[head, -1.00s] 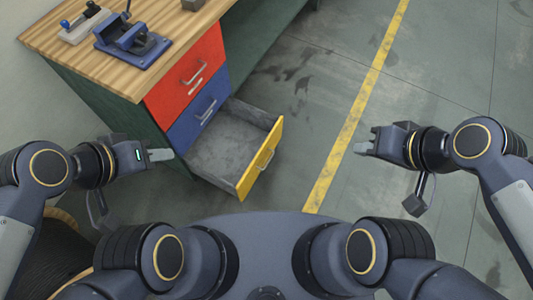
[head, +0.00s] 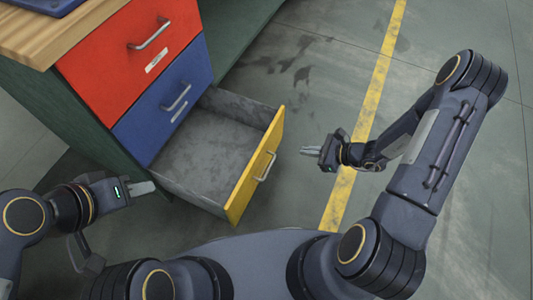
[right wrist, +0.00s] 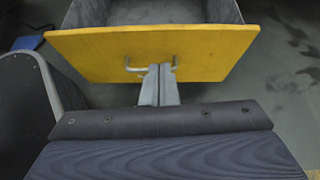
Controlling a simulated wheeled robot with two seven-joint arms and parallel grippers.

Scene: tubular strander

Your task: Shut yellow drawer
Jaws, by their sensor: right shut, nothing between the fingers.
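The yellow drawer (head: 250,170) is the lowest in the cabinet and stands pulled out, its grey inside empty. Its yellow front with a metal handle (head: 265,167) also shows in the right wrist view (right wrist: 215,50). My right gripper (head: 304,150) is shut and empty, to the right of the drawer front, with a gap between them in the head view. In the right wrist view its fingertips (right wrist: 161,67) point at the front and cover the middle of the handle. My left gripper (head: 152,187) is left of the drawer; I cannot tell its opening.
The red drawer (head: 125,75) and blue drawer (head: 165,115) above are closed. The wooden worktop (head: 40,35) is at upper left. Open floor (head: 310,90) with a yellow line (head: 365,125) lies right of the drawer.

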